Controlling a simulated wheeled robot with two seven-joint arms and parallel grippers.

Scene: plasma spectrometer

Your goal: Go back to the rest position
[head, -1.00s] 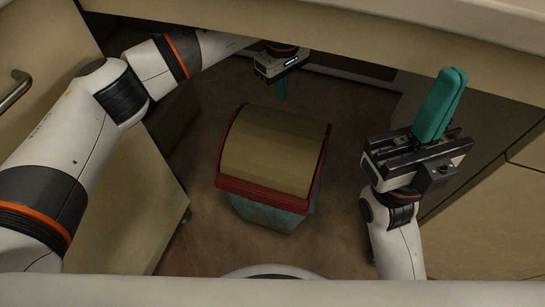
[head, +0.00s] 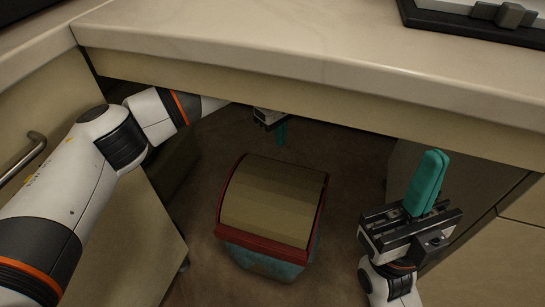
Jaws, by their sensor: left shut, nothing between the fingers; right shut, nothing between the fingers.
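My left arm reaches in from the left and goes under the countertop. My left gripper (head: 282,134) points down behind the stool-like bin, its teal fingers together and empty; its upper part is partly hidden by the counter edge. My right gripper (head: 427,183) is at the right, its teal fingers pointing up and pressed together, with nothing between them.
A bin (head: 272,205) with a rounded tan lid, red rim and blue-grey base stands on the brown floor between my arms. A pale countertop (head: 300,55) spans the top. Cabinets with a handle (head: 22,160) stand left; more cabinets (head: 480,255) stand right. A dark-edged device (head: 470,22) sits top right.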

